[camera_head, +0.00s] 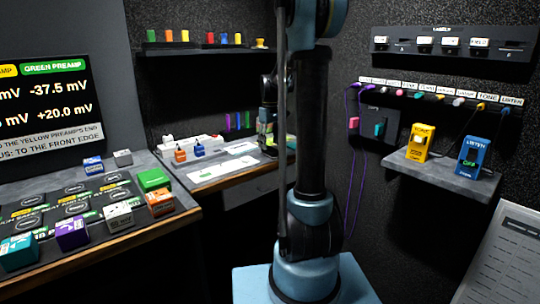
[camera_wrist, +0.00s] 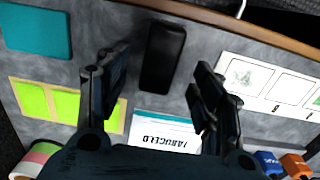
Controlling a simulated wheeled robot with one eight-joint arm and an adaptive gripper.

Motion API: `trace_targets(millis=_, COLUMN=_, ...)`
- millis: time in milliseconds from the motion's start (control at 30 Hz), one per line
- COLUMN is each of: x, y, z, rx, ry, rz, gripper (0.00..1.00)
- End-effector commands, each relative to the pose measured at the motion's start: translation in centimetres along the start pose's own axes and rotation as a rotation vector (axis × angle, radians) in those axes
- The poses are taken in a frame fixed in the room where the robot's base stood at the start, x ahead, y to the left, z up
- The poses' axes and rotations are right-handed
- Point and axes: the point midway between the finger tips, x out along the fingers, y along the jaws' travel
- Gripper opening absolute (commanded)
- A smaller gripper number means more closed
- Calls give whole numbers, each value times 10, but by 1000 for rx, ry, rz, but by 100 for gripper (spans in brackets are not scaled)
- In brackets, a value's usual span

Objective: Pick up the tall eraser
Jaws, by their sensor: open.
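A black oblong block with rounded corners (camera_wrist: 163,55) lies on the grey desk in the wrist view, and it looks like the eraser. How tall it stands cannot be told from above. My gripper (camera_wrist: 162,75) is open, with one finger left of the block and one right of it. The fingers appear apart from the block, and their height above the desk is unclear. In the head view my arm hides the block and most of the gripper at the back desk (camera_head: 225,171).
In the wrist view, a teal pad (camera_wrist: 35,30), lime notes (camera_wrist: 62,103), a printed card (camera_wrist: 165,130) and a white framed sheet (camera_wrist: 262,80) surround the block. Blue (camera_wrist: 268,162) and orange (camera_wrist: 293,165) small boxes stand at lower right. A wooden edge (camera_wrist: 230,25) borders the desk.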

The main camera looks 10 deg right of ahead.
Motion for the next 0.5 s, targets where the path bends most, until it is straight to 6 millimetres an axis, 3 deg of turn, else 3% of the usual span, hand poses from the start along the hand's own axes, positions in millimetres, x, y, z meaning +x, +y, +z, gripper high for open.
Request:
trace_targets(millis=200, x=29, y=1, z=3, rx=0, ry=0, rz=0, gripper=60)
trace_targets(millis=500, x=40, y=1, z=3, rx=0, ry=0, rz=0, gripper=60)
